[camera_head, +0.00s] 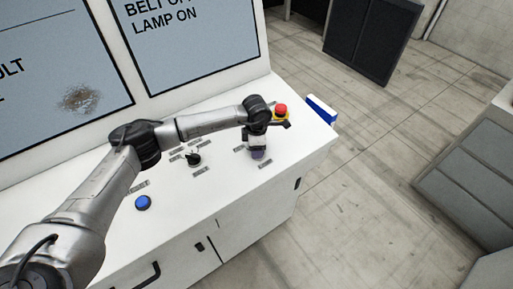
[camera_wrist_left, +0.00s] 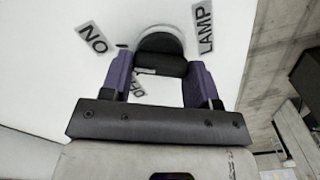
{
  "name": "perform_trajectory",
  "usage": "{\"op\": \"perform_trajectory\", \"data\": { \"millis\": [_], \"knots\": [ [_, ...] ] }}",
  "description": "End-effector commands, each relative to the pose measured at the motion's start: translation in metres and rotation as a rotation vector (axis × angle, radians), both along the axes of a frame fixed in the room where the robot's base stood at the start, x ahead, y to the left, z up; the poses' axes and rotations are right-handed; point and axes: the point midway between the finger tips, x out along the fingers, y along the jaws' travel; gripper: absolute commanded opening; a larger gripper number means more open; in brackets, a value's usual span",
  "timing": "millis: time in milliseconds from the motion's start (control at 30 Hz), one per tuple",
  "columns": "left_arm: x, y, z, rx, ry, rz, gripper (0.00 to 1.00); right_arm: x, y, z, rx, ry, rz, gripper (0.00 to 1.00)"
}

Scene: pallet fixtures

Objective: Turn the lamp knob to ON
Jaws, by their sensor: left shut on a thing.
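The lamp knob (camera_wrist_left: 160,62) is black with a round base. In the left wrist view it sits between the two purple fingertips of my left gripper (camera_wrist_left: 161,80), which is shut on its grip. A LAMP label (camera_wrist_left: 203,27) is beside it, with an ON label (camera_wrist_left: 92,38) to the left and a partly hidden OFF label (camera_wrist_left: 136,89) below. In the head view my left gripper (camera_head: 258,153) points down at the panel's right end and hides the knob. The display (camera_head: 190,40) reads LAMP ON. My right gripper is not in view.
A red emergency button (camera_head: 280,109) on a yellow base stands just behind the gripper. A second black knob (camera_head: 193,159) and a blue button (camera_head: 143,202) are further left on the white console (camera_head: 225,185). A blue and white box (camera_head: 321,109) is at its right edge.

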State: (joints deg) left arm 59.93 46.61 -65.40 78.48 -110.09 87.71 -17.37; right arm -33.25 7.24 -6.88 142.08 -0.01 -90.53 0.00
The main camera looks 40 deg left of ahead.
Motion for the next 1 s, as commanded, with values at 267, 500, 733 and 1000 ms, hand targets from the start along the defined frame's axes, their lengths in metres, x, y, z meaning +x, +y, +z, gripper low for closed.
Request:
{"op": "perform_trajectory", "data": {
  "millis": [267, 500, 733, 1000],
  "knots": [
    [0.0004, -0.0005, 0.0014, -0.001, -0.001, -0.017, 0.32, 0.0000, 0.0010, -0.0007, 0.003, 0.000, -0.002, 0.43],
    [0.0004, -0.0006, 0.0015, -0.001, -0.001, -0.017, 0.56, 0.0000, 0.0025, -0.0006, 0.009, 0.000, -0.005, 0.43],
    [0.0003, -0.0004, 0.0009, -0.001, -0.001, -0.015, 0.78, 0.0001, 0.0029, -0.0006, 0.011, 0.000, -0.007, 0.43],
    [0.0003, -0.0001, 0.0010, -0.001, -0.001, -0.014, 0.81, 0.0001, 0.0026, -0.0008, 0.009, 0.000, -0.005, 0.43]
  ]
}}
